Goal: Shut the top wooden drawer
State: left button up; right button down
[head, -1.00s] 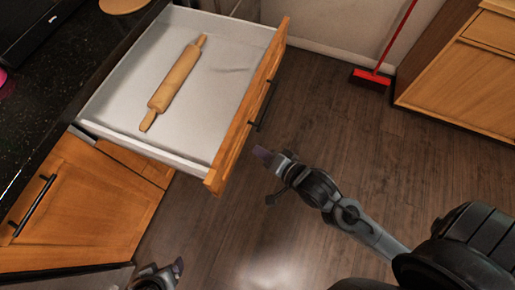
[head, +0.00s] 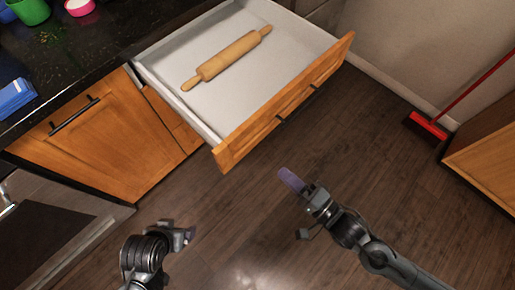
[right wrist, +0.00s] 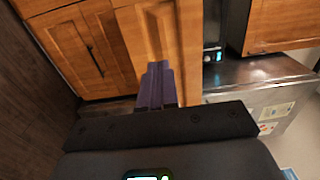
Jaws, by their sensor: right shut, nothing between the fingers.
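The top wooden drawer (head: 290,108) stands pulled far out from the counter in the head view, its wooden front facing the floor side. A dark bar handle shows on that front. A wooden rolling pin (head: 228,58) lies inside on the pale drawer bottom. My right gripper (head: 289,179) is in front of the drawer front, apart from it in the picture, its purple fingers together and empty. The fingers also show shut in the right wrist view (right wrist: 156,86), pointing toward wooden fronts. My left gripper (head: 188,234) is low, left of the right one; its jaw state is unclear.
A lower wooden cabinet door (head: 105,135) is left of the drawer, under a dark countertop (head: 90,50) with cups and a blue item. A red broom (head: 428,126) stands by the wall at right. Open floor lies before the drawer.

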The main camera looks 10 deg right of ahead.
aim_at(248, 142)
jog(key=b+x, duration=0.4)
jog(key=x, duration=0.7)
jog(key=shift+w, duration=0.1)
jog(key=shift+w+a, duration=0.1)
jog(key=shift+a, duration=0.05)
jog(key=shift+w, duration=0.1)
